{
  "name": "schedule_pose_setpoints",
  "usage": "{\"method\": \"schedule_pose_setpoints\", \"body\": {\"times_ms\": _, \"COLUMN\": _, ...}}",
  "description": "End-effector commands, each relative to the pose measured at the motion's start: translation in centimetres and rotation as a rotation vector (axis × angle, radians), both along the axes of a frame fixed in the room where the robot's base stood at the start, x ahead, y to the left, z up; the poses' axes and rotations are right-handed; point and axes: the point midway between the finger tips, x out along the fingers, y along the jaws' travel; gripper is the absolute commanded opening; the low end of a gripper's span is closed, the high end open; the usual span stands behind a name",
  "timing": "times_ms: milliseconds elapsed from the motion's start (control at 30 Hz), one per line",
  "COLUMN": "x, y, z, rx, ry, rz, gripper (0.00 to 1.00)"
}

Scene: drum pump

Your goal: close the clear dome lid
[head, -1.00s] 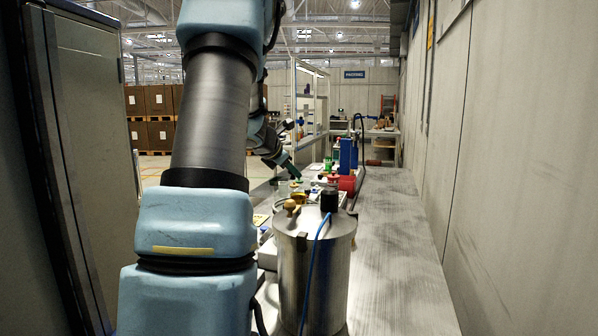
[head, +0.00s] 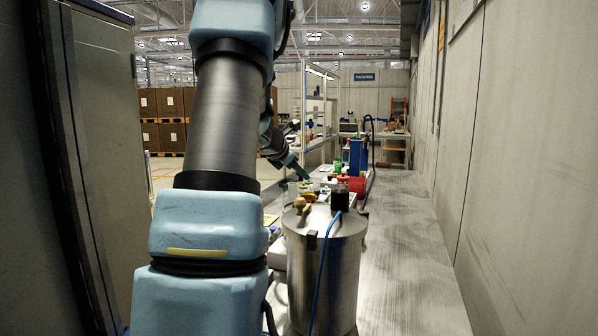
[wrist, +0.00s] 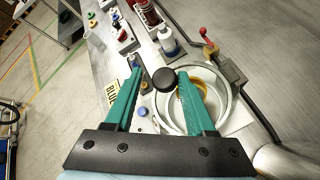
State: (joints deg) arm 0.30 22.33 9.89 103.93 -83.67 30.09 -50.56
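In the wrist view, my gripper (wrist: 158,74) has its two green fingers spread apart. A round black knob (wrist: 164,79) shows between them, closer to the right finger; I cannot tell whether either finger touches it. Beside and behind the right finger is a round vessel with a pale, shiny rim (wrist: 229,97) and a yellow ring (wrist: 207,84) inside. The clear dome lid is hard to make out; the knob may belong to it, and its angle is unclear. In the head view, my gripper (head: 301,172) is small and far along the bench, and the lid cannot be made out.
A large metal drum (head: 345,265) with a blue hose stands on the bench (head: 405,250) nearest me. A concrete wall (head: 500,150) runs along the right. In the wrist view, a white bottle (wrist: 167,42) and a red-handled valve (wrist: 206,38) stand close beyond the fingers.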

Motion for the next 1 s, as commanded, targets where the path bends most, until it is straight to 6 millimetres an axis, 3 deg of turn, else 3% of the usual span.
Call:
{"method": "schedule_pose_setpoints", "body": {"times_ms": 33, "x": -0.3, "y": 0.6, "z": -1.0, "rx": 0.01, "ry": 0.016, "rz": 0.007, "gripper": 0.68}}
{"method": "schedule_pose_setpoints", "body": {"times_ms": 467, "x": -0.8, "y": 0.8, "z": -0.8, "rx": 0.012, "ry": 0.017, "rz": 0.004, "gripper": 0.68}}
{"method": "schedule_pose_setpoints", "body": {"times_ms": 1000, "x": -7.2, "y": 3.5, "z": 5.5, "rx": 0.003, "ry": 0.001, "rz": 0.0, "gripper": 0.68}}
